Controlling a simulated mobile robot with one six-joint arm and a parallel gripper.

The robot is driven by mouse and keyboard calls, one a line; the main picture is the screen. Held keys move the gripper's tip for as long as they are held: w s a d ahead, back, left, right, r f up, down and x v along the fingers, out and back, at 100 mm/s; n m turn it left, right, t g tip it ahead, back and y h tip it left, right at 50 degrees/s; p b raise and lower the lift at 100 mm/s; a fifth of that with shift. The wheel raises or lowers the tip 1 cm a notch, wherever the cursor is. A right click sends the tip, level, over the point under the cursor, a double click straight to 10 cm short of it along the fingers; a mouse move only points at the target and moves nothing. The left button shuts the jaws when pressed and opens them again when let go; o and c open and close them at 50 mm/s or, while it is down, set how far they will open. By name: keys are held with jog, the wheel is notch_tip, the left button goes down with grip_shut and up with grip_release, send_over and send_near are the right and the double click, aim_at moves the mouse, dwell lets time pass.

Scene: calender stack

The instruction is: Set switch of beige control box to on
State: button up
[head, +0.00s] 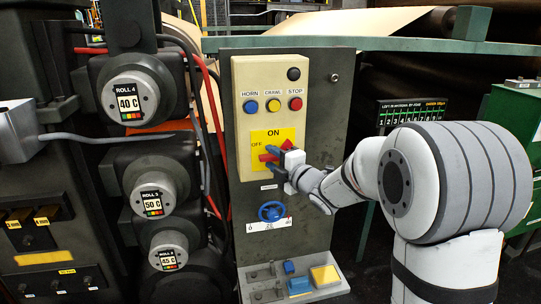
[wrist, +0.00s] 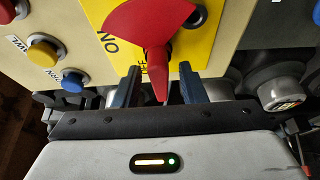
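The beige control box (head: 241,180) stands upright on a grey panel. Its red rotary switch (head: 268,156) sits on a yellow plate (head: 288,134) marked ON at the top and OFF at the left. In the head view my gripper (head: 271,160) covers part of the switch.
Above the switch are blue HORN (head: 251,107), yellow CRAWL (head: 274,106) and red STOP (head: 296,104) buttons, and a black knob (head: 293,74). A blue valve wheel (head: 271,211) is below. Machine rolls with gauges (head: 128,103) stand at the left.

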jog(key=shift+w+a, duration=0.35)
jog(key=shift+w, duration=0.05)
jog(key=shift+c, duration=0.2)
grip_shut()
jog(key=shift+a, duration=0.1)
jog(key=shift+f+b, duration=0.15)
jog(key=shift+b, duration=0.15)
